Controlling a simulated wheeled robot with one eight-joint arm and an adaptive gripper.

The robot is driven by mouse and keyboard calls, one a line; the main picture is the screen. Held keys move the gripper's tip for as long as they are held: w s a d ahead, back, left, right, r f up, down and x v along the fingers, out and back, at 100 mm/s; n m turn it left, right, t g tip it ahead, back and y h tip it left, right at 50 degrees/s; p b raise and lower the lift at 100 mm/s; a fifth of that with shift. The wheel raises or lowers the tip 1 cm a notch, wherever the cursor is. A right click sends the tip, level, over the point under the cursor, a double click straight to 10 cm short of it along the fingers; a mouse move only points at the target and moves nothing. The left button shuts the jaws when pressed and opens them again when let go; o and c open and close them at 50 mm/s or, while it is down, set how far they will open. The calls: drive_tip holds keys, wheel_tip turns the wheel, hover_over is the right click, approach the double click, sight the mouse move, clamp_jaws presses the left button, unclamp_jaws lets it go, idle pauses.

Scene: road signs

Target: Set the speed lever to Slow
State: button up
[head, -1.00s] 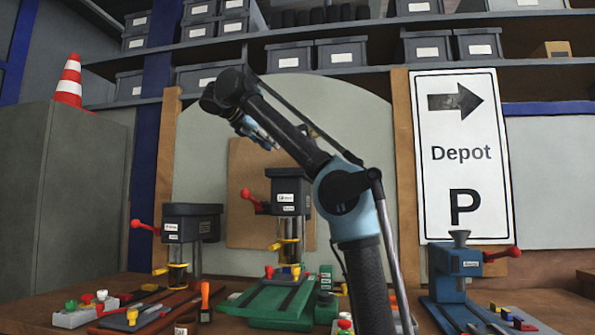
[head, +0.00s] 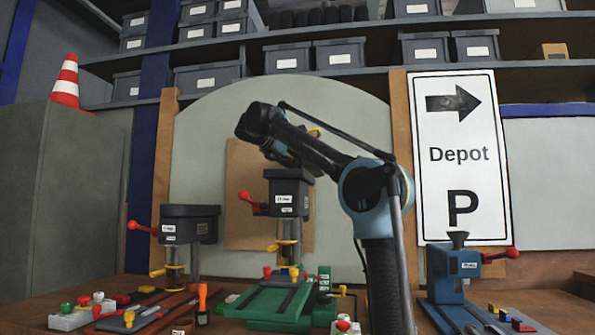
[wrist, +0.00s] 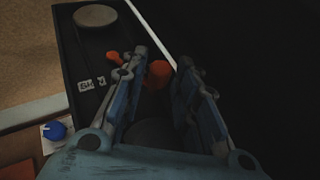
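Which part is the speed lever I cannot tell for certain. In the wrist view, an orange-red knob (wrist: 158,72) and a second orange-red piece (wrist: 116,57) show on a dark machine top (wrist: 72,45), with small white labels (wrist: 92,84) too blurred to read. My gripper (wrist: 160,62) is open, its fingers apart and pointing toward these parts; the knob appears between the fingertips. I see no contact. In the head view, my gripper (head: 288,160) is above the middle drill press (head: 288,196), partly hidden by my arm. That press has a red side lever (head: 251,201).
A left press (head: 190,225) with a red lever (head: 140,228) and a blue machine (head: 455,264) at right flank the middle one. A button box (head: 82,314) and tools crowd the bench. A Depot sign (head: 460,150) stands behind. A blue knob (wrist: 54,130) shows below left.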

drive_tip(key=shift+x, duration=0.95)
